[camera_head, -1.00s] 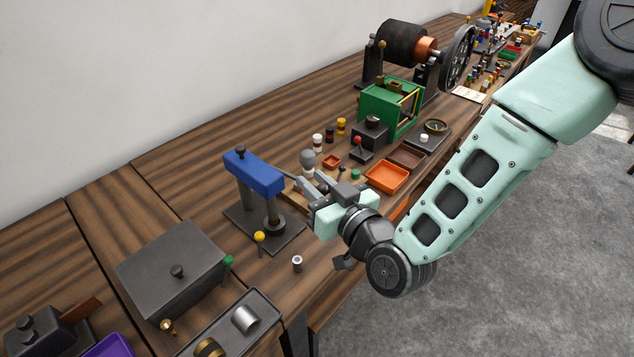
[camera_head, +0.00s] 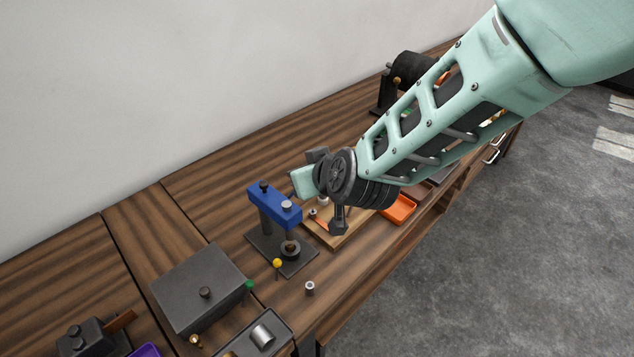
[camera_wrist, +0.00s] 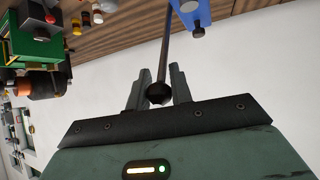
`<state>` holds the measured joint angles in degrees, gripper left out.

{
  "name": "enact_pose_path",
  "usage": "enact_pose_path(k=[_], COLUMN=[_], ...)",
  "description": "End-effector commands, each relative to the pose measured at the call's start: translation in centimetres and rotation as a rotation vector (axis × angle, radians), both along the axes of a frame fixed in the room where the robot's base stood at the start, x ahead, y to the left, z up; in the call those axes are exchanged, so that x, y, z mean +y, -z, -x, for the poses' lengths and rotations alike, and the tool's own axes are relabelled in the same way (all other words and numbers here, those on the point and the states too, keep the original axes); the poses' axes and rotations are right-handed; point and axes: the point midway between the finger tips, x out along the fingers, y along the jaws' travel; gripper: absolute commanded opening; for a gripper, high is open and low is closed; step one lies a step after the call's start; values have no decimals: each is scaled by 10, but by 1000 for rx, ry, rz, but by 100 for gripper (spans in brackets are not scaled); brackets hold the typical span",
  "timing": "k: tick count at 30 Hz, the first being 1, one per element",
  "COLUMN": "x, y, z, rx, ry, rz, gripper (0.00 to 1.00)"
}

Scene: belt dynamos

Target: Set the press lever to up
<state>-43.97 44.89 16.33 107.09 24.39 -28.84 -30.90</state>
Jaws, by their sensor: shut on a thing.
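The press (camera_head: 272,202) has a blue head on a dark column and base plate, left of centre on the bench in the head view. Its blue head also shows at the top of the wrist view (camera_wrist: 184,14). The press lever (camera_wrist: 163,58) is a thin dark rod with a dark ball knob (camera_wrist: 157,95). My gripper (camera_wrist: 158,82) is shut on the lever near the knob, with a finger on either side. In the head view my gripper (camera_head: 304,180) is just behind and above the blue head. Its fingertips and the lever are hidden there.
A grey lidded box (camera_head: 200,288) stands left of the press. A yellow-knobbed pin (camera_head: 277,263) and a small metal cylinder (camera_head: 310,288) stand in front. A wooden board (camera_head: 343,235) and orange tray (camera_head: 400,209) lie to the right, partly behind my arm.

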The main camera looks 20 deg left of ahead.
Motion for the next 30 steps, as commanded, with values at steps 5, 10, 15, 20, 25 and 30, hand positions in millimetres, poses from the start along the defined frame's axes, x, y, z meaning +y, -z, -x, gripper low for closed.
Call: enact_pose_path(k=[5,10,15,20,25,30], x=[21,33,40,44,45,45], y=[-8,-12,-12,-12,-11,-10], z=[-3,-7,-10,-10,-10,-10], rx=[-2,-1,2,4,6,7], ry=[-10,-11,-11,-11,-13,-13], rz=[-6,-5,-4,-2,0,1], gripper=[0,0,0,0,0,0])
